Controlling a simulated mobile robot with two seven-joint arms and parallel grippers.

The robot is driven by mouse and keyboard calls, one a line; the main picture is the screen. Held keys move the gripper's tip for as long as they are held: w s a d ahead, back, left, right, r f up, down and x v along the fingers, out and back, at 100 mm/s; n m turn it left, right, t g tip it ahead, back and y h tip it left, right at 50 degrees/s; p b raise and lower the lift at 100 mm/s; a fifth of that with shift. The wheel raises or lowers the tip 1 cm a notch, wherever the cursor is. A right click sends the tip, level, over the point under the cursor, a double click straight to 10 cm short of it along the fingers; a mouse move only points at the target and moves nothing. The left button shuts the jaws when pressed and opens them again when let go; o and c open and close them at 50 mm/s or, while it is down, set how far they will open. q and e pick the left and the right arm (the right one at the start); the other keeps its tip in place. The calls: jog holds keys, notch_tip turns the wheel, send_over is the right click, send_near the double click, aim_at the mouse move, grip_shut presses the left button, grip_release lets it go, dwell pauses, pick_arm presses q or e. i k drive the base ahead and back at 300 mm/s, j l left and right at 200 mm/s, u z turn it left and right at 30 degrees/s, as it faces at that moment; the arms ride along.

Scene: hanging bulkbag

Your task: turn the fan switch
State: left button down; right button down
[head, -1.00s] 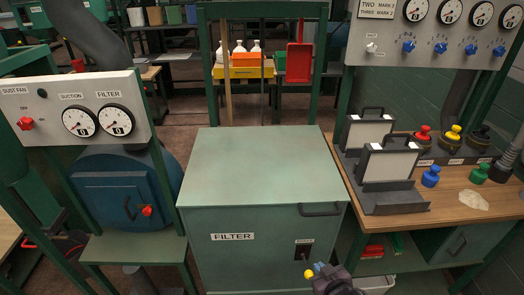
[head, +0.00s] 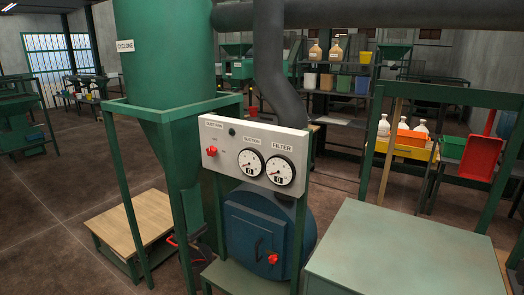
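The fan switch (head: 211,151) is a red knob on the left part of a pale grey panel (head: 233,134) in the head view. The panel's label above the knob is small and reads roughly "dust fan". Two round gauges, suction (head: 250,163) and filter (head: 280,171), sit to the right of the switch and both appear to read 0. Neither of my grippers shows in this view, so nothing is seen near the switch.
A green cyclone (head: 178,70) in a frame stands left of the panel. A blue round housing (head: 262,235) with a red knob (head: 272,259) is below it. The green filter cabinet (head: 400,255) is at lower right. A low wooden-topped platform (head: 135,222) stands left on open floor.

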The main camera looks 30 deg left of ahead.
aim_at(211, 151)
jog(key=u, duration=1.1)
